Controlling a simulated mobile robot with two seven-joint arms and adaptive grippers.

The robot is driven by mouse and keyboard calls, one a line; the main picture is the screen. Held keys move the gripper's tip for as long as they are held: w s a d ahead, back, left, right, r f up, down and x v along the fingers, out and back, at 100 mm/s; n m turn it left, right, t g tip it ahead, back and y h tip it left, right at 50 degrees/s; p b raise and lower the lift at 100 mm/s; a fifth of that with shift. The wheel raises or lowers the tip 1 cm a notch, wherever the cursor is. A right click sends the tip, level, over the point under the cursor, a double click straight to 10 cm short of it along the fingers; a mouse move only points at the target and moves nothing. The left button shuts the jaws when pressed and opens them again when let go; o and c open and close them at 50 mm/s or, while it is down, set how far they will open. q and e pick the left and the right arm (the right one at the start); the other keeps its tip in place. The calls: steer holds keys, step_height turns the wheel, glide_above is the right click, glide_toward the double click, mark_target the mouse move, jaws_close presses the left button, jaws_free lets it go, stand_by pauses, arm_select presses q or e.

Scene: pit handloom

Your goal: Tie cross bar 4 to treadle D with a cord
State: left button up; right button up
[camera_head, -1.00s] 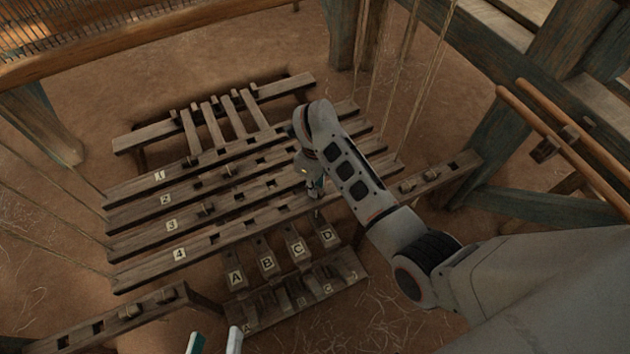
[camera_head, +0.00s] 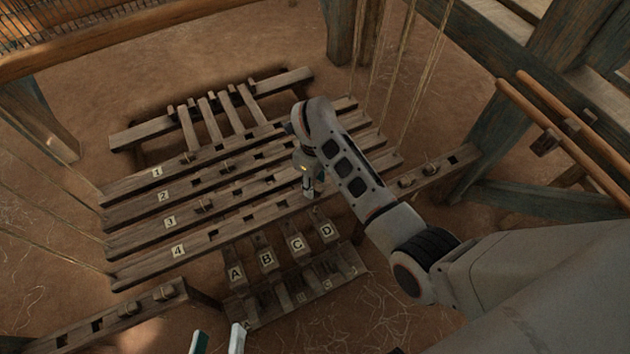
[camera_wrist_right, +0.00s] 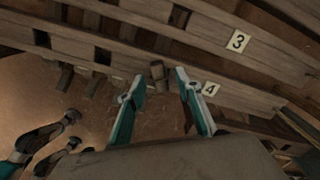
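Cross bar 4 (camera_head: 150,271) is the nearest long slotted bar, its label at the left; part of it also shows in the right wrist view (camera_wrist_right: 237,104). Treadle D (camera_head: 324,231) is the rightmost labelled treadle, just below that bar. My right gripper (camera_head: 309,192) is over the right part of cross bar 4, above treadle D, partly hidden by its arm. In the right wrist view, its teal fingers (camera_wrist_right: 160,82) are apart, with a small wooden block (camera_wrist_right: 157,72) beyond the gap. My left gripper (camera_head: 217,338) is at the bottom edge, fingers apart and empty. I cannot make out a tying cord.
Cross bars 1 (camera_head: 130,187), 2 (camera_head: 130,212) and 3 (camera_head: 140,238) lie behind bar 4. Treadles A (camera_head: 236,273), B (camera_head: 266,259) and C (camera_head: 297,244) stand left of D. Hanging cords (camera_head: 430,75) and a post (camera_head: 500,125) are at the right.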

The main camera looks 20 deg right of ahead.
mark_target(315, 186)
step_height(315, 186, up, 12)
stand_by(0.7)
